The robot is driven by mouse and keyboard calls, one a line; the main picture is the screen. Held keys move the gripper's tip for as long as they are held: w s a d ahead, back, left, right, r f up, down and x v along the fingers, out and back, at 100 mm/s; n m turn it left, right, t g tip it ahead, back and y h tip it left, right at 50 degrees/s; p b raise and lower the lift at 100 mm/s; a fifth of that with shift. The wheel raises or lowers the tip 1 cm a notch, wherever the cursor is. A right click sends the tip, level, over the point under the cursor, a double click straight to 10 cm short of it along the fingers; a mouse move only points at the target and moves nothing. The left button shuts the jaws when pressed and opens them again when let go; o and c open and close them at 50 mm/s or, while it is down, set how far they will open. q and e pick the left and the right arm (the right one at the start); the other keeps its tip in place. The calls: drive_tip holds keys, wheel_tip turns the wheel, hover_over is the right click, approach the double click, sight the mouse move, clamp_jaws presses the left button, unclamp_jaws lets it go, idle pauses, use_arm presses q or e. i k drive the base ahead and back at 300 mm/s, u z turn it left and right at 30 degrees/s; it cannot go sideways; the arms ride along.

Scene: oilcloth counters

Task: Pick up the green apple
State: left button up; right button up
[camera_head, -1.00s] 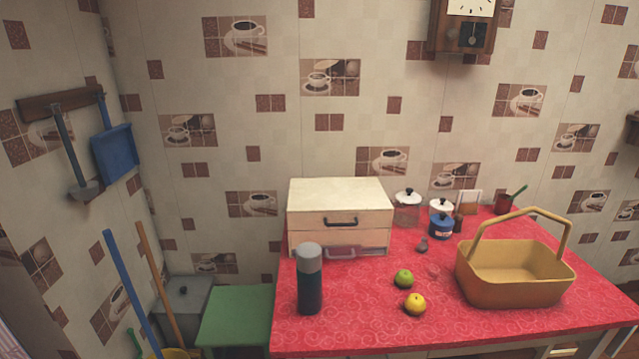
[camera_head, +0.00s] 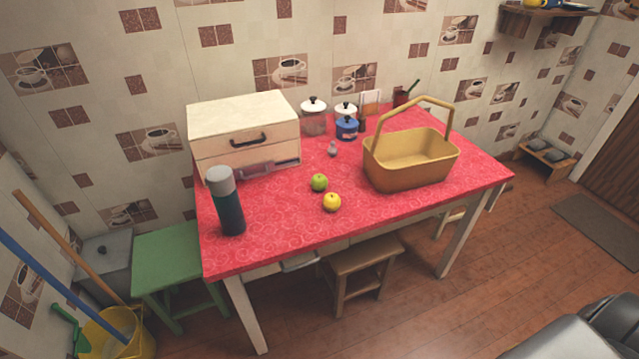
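The green apple (camera_head: 319,182) sits on the red patterned cloth of the table (camera_head: 285,225), near the middle. A yellow apple (camera_head: 331,202) sits just in front of it, slightly to the right. The tan basket (camera_head: 408,160) with a raised handle stands to the right of both apples. Neither of my grippers shows in the head view. A dark and grey part at the bottom right corner looks like part of my own arm.
A dark flask with a grey cap (camera_head: 226,201) stands left of the apples. A cream drawer box (camera_head: 244,131) and lidded jars (camera_head: 313,118) stand behind. A green stool (camera_head: 175,264) and a brown stool (camera_head: 362,268) are by the table. Open floor lies at the right.

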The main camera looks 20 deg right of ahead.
sight(318, 182)
drive_tip(key=z, duration=1.85)
drive_tip(key=k, duration=1.15)
drive_tip(key=z, duration=0.95)
drive_tip(key=i, duration=1.85)
drive_tip(key=u, duration=0.45)
drive_tip(key=i, duration=0.95)
drive_tip(key=u, duration=1.6)
drive_tip(key=i, duration=0.75)
drive_tip(key=u, duration=0.7)
